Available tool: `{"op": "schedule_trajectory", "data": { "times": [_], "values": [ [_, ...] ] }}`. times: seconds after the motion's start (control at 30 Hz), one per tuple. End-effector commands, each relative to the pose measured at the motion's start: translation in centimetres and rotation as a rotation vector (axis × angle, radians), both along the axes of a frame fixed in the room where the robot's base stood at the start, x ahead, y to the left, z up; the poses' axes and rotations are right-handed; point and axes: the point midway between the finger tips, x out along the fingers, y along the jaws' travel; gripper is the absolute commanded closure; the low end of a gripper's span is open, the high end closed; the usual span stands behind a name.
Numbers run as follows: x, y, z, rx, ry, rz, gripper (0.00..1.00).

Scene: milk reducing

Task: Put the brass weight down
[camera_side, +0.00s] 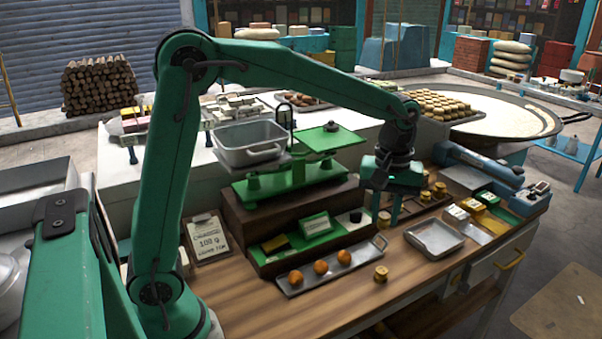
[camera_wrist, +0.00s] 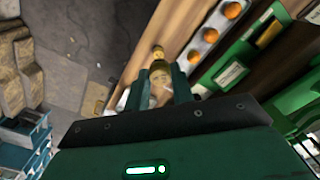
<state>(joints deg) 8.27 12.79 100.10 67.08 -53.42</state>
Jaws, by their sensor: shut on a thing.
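My gripper (camera_side: 386,212) points down over the wooden counter, right of the green balance. Its fingers are shut on a brass weight (camera_side: 384,219), which shows between and just past the fingertips. In the wrist view my gripper (camera_wrist: 161,85) also has brass (camera_wrist: 159,92) between its fingers. The fingers hide part of the weight, and I cannot tell whether its base touches the counter. Another small brass weight (camera_side: 381,273) stands on the counter by the end of the tray of orange balls; it also shows in the wrist view (camera_wrist: 267,32).
The green balance (camera_side: 290,186) stands on a wooden box, with a steel pan (camera_side: 252,146) on its left and a green plate (camera_side: 322,142) on its right. A rack of brass weights (camera_side: 432,194) lies right of my gripper. An empty metal tray (camera_side: 435,238) lies in front right.

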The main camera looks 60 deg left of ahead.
Motion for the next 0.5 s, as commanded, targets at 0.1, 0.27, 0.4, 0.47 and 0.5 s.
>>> {"op": "schedule_trajectory", "data": {
  "times": [0.1,0.27,0.4,0.47,0.5],
  "values": [
    [1.9,2.1,2.0,-0.001,-0.004,0.112,1.0],
    [3.7,5.0,4.5,-0.001,-0.004,0.257,1.0],
    [4.9,7.7,6.7,0.0,-0.003,0.385,1.0],
    [5.4,8.9,7.6,0.0,-0.003,0.44,1.0],
    [5.6,9.7,8.3,-0.001,-0.004,0.476,1.0]
  ]
}}
